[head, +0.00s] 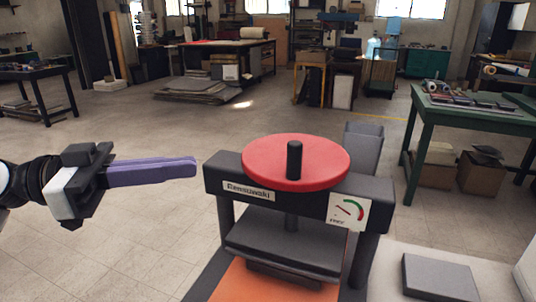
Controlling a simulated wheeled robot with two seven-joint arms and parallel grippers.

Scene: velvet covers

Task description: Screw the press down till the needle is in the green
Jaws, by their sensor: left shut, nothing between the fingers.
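A dark screw runs down to the pressing plate (285,245). My left gripper (194,167), with purple fingers, is shut and empty, left of the press and apart from the wheel. My right gripper is not in view.
An orange sheet (235,284) lies under the plate with a dark block (285,273) on it. A grey slab (440,277) lies on a pale surface at right. A grey box shape (364,148) stands behind the press. A green table (425,107) stands farther back.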

